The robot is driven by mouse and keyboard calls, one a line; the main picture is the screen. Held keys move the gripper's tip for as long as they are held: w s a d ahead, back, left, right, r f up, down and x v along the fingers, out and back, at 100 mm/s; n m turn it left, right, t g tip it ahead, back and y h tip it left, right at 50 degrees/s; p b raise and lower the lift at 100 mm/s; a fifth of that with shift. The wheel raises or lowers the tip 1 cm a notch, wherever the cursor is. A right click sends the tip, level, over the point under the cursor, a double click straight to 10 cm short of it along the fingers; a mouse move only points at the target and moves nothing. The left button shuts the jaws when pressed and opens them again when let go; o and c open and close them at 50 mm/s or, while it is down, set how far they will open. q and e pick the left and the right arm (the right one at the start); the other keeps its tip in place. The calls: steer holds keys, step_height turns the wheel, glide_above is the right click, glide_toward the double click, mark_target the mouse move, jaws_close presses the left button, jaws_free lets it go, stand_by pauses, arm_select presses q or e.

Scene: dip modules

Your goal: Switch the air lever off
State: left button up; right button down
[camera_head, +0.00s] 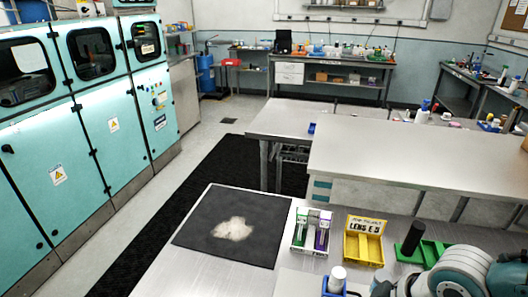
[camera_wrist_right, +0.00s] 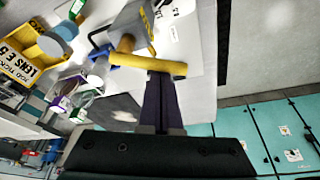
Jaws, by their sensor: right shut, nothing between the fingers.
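A yellow lever handle (camera_wrist_right: 150,65) shows in the right wrist view, with a shorter yellow arm rising from its left part; I take it to be the air lever. My right gripper (camera_wrist_right: 161,82) is shut, with its dark fingers close together and nothing between them. Its fingertips are at the lower edge of the handle in the picture; I cannot tell whether they touch. The lever is not visible in the head view. Parts of my right arm show at the head view's bottom right corner, but its fingers do not. My left gripper is in neither view.
A white bottle in a blue holder (camera_head: 335,283) stands at the bench's front. Behind it are a rack with green and purple boxes (camera_head: 311,231), a yellow lens tray (camera_head: 364,241) and a green tray (camera_head: 424,253). A black mat (camera_head: 197,237) lies left.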

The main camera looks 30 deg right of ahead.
steer(key=n, duration=0.1)
steer(key=s+n+b, duration=0.1)
steer(key=n+y, duration=0.1)
steer(key=shift+s+d+f+n+g+b, duration=0.1)
steer(key=shift+s+d+n+g+b, duration=0.2)
steer(key=shift+s+n, duration=0.1)
steer(key=shift+s, duration=0.2)
stand_by(0.5)
